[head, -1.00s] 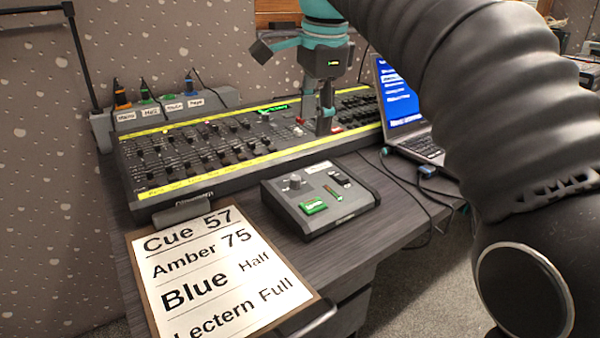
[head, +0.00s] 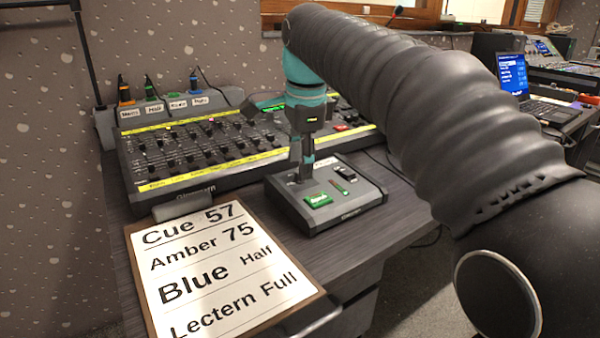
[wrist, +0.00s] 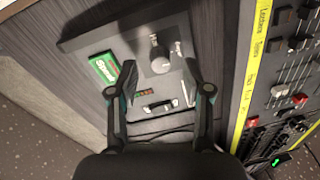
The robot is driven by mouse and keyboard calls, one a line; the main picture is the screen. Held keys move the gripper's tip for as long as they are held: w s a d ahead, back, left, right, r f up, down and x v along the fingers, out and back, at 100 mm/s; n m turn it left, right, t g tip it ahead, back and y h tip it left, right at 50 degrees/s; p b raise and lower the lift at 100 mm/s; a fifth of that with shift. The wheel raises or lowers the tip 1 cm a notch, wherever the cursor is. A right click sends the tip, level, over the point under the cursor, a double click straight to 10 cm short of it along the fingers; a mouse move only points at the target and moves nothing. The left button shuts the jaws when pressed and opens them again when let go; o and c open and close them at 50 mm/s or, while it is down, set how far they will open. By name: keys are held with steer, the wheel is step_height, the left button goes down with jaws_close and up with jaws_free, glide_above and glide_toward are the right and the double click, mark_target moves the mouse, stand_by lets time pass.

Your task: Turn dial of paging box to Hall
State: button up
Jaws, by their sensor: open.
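The paging box (head: 345,212) is a dark grey box with a sloped top on the desk, in front of the fader board. Its round grey dial (wrist: 160,60) shows in the wrist view, between my two fingertips. In the head view my fingers largely hide the dial. My gripper (head: 303,172) points down over the box's left back part and is open; its fingers also show in the wrist view (wrist: 159,66). I cannot tell whether the fingers touch the dial. The dial's position labels are too small to read.
A green button (head: 319,200) and a black switch (head: 345,172) sit on the box beside the dial. The fader board (head: 190,150) stands close behind. A clipboard (head: 215,265) with a cue sheet lies at the front left. A laptop (head: 512,75) stands far right.

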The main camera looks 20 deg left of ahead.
steer(key=shift+w+a+f, duration=0.1)
steer(key=shift+w+f, duration=0.05)
steer(key=shift+f, duration=0.85)
jaws_close()
